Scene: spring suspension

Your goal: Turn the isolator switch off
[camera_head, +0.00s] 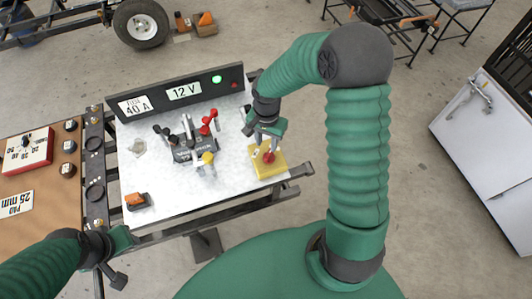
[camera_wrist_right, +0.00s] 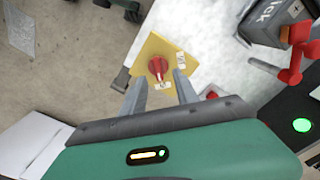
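The isolator switch is a red rotary knob (camera_head: 268,157) on a yellow plate (camera_head: 266,170) at the right end of the white bench top. In the right wrist view the red knob (camera_wrist_right: 157,66) sits on the yellow plate (camera_wrist_right: 148,48), with small white labels beside it. My right gripper (camera_head: 264,146) is just above the switch. In the right wrist view its two fingers (camera_wrist_right: 160,88) are apart, pointing at the knob, with nothing between them that I can see gripped. My left gripper (camera_head: 112,262) is at the lower left, away from the switch; its fingers are unclear.
A dark panel (camera_head: 160,97) with "40 A" and "12 V" labels and a lit green lamp (camera_head: 216,79) stands at the bench's back. A block (camera_head: 185,152) with levers and a red clamp (camera_head: 209,121) is left of the switch. An orange item (camera_head: 137,200) lies front left.

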